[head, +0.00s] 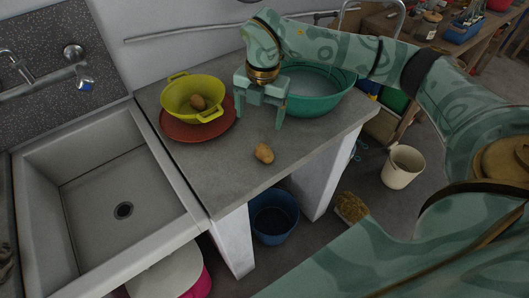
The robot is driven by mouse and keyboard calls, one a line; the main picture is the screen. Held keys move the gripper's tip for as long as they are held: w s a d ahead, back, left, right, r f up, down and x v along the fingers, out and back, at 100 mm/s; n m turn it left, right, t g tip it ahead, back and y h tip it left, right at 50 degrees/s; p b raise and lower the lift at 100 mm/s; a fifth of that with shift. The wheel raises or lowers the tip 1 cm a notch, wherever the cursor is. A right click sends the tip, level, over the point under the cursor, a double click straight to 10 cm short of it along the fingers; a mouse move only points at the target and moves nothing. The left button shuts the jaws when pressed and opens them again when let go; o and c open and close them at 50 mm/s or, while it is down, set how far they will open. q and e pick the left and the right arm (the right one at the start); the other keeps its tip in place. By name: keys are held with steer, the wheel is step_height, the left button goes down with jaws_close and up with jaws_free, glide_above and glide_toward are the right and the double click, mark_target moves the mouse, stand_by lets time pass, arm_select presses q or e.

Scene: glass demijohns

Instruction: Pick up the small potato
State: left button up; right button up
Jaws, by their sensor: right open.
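A small brown potato (264,153) lies bare on the grey counter (225,172), near its front edge. Another brown potato (198,102) lies inside the yellow-green colander (178,101). The two look close in size. My right gripper (258,121) is open and empty, with its fingers pointing down over the counter. It is behind the counter potato and right of the colander, apart from both. My left gripper is not in view.
The colander stands on a red-brown plate (186,132). A green basin (325,101) of water stands behind and right of my right gripper. A stone sink (105,183) adjoins the counter's left side. The counter around the potato is clear.

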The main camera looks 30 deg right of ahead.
steer(key=d+f, duration=0.1)
steer(key=f, duration=0.1)
steer(key=b, duration=0.1)
glide_toward(265, 149)
steer(key=shift+m+h, duration=0.3)
steer(key=f, duration=0.2)
steer(key=a+f, duration=0.1)
steer(key=f, duration=0.2)
steer(key=shift+a+f, duration=0.2)
steer(key=f, duration=0.5)
steer(key=shift+w+d+f+b, duration=0.15)
steer(key=shift+d+b, duration=0.1)
steer(key=shift+b, duration=0.15)
steer(key=c, duration=1.1)
